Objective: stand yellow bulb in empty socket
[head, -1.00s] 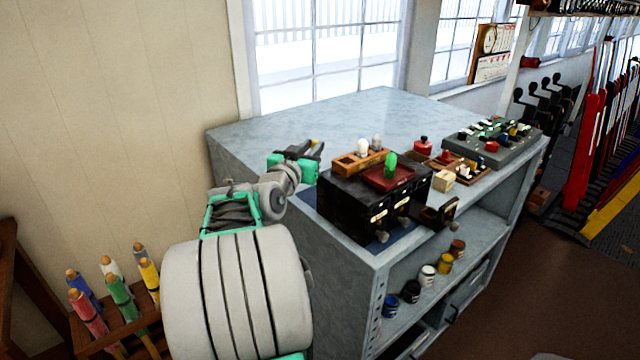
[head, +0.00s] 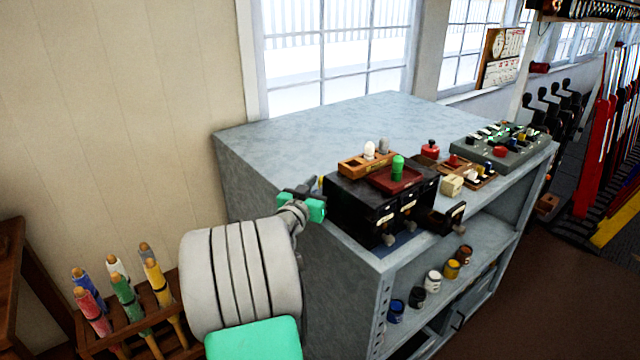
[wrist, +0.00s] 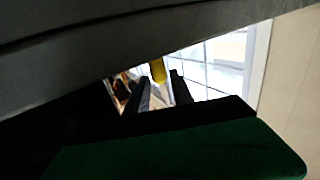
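My gripper (head: 316,190) is beside the left end of the black drawer box, near the bench's front left corner. A small yellow bulb (head: 319,182) shows at its tips. In the wrist view the yellow bulb (wrist: 158,70) sits between the two dark fingers, which look closed on it; its lower part is hidden. A wooden socket block (head: 364,164) on the black box carries a white bulb (head: 369,150) and a grey bulb (head: 384,146). Its left part looks free, but the holes are too small to make out.
A green bulb (head: 398,167) stands on a dark red tray (head: 412,181) on the black drawer box (head: 350,205), beside the block. One drawer (head: 440,218) is pulled out. A grey panel (head: 500,150) is further right. The bench top (head: 300,140) behind is clear.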

